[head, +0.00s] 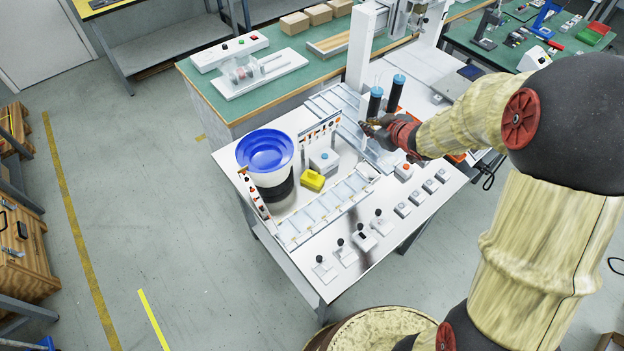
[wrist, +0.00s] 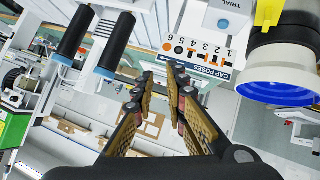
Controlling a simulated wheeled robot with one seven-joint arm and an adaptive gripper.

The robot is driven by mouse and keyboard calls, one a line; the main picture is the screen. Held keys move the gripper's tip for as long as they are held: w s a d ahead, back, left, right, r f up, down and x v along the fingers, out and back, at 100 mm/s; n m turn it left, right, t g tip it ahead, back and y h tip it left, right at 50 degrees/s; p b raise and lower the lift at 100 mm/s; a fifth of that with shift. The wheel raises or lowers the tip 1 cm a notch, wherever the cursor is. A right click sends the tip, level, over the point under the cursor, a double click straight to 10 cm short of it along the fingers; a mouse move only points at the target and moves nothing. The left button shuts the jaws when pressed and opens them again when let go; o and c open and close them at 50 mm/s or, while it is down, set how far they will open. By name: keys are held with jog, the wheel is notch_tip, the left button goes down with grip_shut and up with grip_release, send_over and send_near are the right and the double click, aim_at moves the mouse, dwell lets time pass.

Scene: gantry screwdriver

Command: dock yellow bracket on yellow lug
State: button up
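A yellow block-like part (head: 312,180) sits on the white bench (head: 395,222), just right of the blue-topped bowl feeder. I cannot tell from its shape whether it is the bracket or the lug. A yellow part also shows at the top right edge of the wrist view (wrist: 268,12), partly cut off and beside the bowl. No second yellow part stands out on the bench. My gripper (head: 367,127) is above the bench's back part, near two dark cylinders, away from the yellow part. In the wrist view my gripper (wrist: 156,75) has its fingers apart with nothing between them.
The blue bowl feeder (head: 266,152) stands at the bench's left. Two dark cylinders with blue caps (head: 375,103) stand upright close to my gripper. A segmented clear rail (head: 325,210) and several small knobs and switches line the front. A box with a blue button (head: 323,160) stands mid-bench.

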jog(key=a+f+n+g+y, duration=0.15)
jog(key=a+f+y, duration=0.25)
jog(key=f, duration=0.5)
jog(key=n+g+y+b, duration=0.1)
jog(key=n+g+y, duration=0.1)
jog(key=y, duration=0.2)
send_near(314, 173)
jog(key=shift+w+a+f, duration=0.4)
jog(key=shift+w+f, duration=0.15)
jog(key=shift+w+a+f+y+b, duration=0.1)
jog(key=shift+a+f+y+b, duration=0.1)
jog(key=shift+a, duration=0.2)
jog(key=shift+w+a+f+y+b, duration=0.15)
jog(key=shift+a+f+y, duration=0.05)
jog(key=shift+a, duration=0.15)
jog(key=b+x, duration=0.2)
jog(key=x, duration=0.4)
jog(key=shift+w+d+b, duration=0.1)
jog(key=shift+d+b, duration=0.05)
jog(key=shift+b, duration=0.25)
jog(key=shift+c, duration=1)
grip_shut()
jog(key=shift+r, duration=0.1)
